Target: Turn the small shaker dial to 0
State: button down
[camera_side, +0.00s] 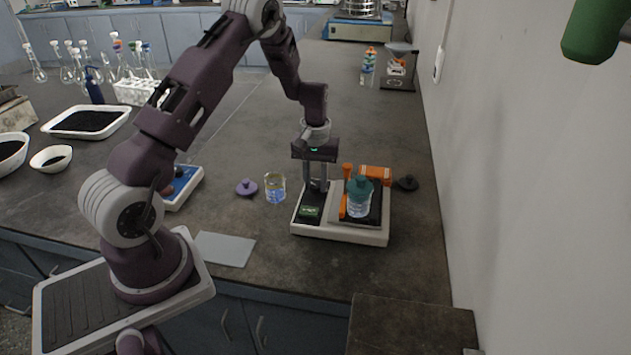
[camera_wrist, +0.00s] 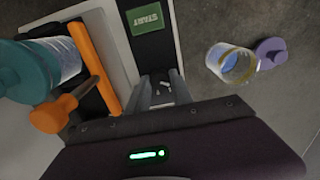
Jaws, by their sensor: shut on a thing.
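The small shaker (camera_side: 341,232) is a pale box with a dark control panel and a green START button (camera_side: 310,211), which also shows in the wrist view (camera_wrist: 146,19). My gripper (camera_side: 316,187) points straight down over the far part of the dark panel, behind the button. In the wrist view my gripper (camera_wrist: 162,90) has its fingers close together, shut on the small dial at the panel. The dial is mostly hidden between the fingers, and its setting cannot be read.
A teal-capped bottle (camera_side: 359,202) stands on the shaker's platform beside orange clamp bars (camera_side: 375,173), close to my gripper. A beaker (camera_side: 275,188) and a purple stopper (camera_side: 246,187) stand left of the shaker. A dark stopper (camera_side: 406,183) lies right.

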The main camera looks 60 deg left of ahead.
aim_at(315, 185)
dwell(0.4)
jog(key=c, duration=1.1)
grip_release()
notch_tip(315, 185, up, 7)
jog(key=shift+r, duration=0.1)
